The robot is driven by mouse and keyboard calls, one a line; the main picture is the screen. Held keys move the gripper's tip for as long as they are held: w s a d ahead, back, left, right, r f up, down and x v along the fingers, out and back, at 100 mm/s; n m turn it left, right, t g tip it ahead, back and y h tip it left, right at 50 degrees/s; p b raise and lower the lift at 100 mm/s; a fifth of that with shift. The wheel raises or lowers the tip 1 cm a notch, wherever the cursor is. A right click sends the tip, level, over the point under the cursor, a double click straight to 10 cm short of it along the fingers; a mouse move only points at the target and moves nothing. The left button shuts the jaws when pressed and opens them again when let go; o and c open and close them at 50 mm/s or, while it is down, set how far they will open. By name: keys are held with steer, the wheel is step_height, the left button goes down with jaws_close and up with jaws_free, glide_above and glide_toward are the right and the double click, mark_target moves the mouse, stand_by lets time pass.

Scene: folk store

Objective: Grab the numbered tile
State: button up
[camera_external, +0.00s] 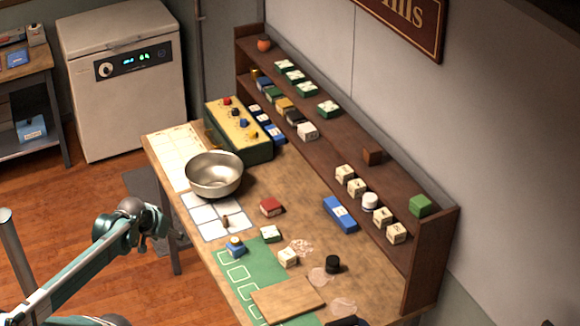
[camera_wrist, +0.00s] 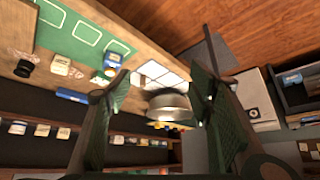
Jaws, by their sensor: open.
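Several small cream and white blocks with dark marks could be the numbered tile; the marks are too small to read. A cream block (camera_external: 288,257) and a white-and-green tile (camera_external: 270,233) lie on the table by the green mat. They also show as a cream block (camera_wrist: 60,64) and a white-and-green tile (camera_wrist: 112,60) in the wrist view. More marked blocks (camera_external: 357,187) stand on the shelf. My gripper (camera_external: 148,222) is left of the table, away from these pieces. In the wrist view its fingers (camera_wrist: 162,72) are apart with nothing held between them.
A metal bowl (camera_external: 214,174) stands near the table's left side beside a white grid sheet (camera_external: 205,212). A blue box (camera_external: 340,214), a red block (camera_external: 271,207), a black jar (camera_external: 333,264) and a wooden board (camera_external: 287,298) also occupy the table. The mid-table wood is partly clear.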

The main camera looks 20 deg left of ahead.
steer(key=w, duration=0.1)
steer(key=m+g+h+p, duration=0.3)
steer(key=m+g+p, duration=0.1)
steer(key=m+p, duration=0.55)
glide_above(270, 232)
steer(key=s+a+b, duration=0.1)
steer(key=s+a, duration=0.1)
steer(key=a, duration=0.1)
step_height(270, 232, down, 9)
steer(key=shift+w+m, duration=0.1)
steer(key=shift+m, duration=0.25)
steer(key=shift+h, duration=0.3)
steer(key=shift+x, duration=1.25)
steer(key=shift+b+x, duration=0.7)
steer(key=shift+x, duration=1.9)
